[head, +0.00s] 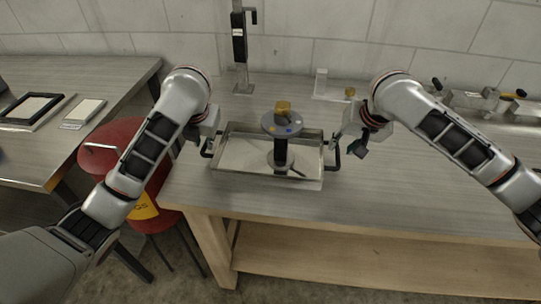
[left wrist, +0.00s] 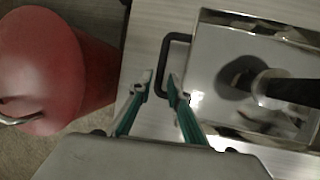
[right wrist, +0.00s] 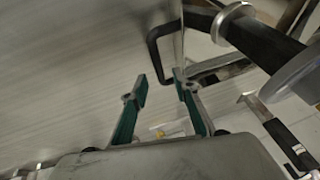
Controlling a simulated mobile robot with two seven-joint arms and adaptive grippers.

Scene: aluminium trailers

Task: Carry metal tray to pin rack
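The metal tray (head: 225,165) is a shallow, shiny rectangular tray lying on the workbench. It has a black handle at each end. A dark post with a round grey disc (head: 283,124) and a yellow piece on top stands in it. My left gripper (head: 207,137) is open at the tray's left handle (left wrist: 165,66); its fingers (left wrist: 158,87) show in the left wrist view, one close to the handle. My right gripper (head: 352,143) is open near the right handle (right wrist: 152,50); its fingertips (right wrist: 160,85) are empty. I cannot tell which object is the pin rack.
A white L-shaped piece (head: 321,84) with a brass part stands behind the tray. A black-and-metal stand (head: 240,50) is at the back left. Metal clamps (head: 480,102) lie at the right. The bench front is clear.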

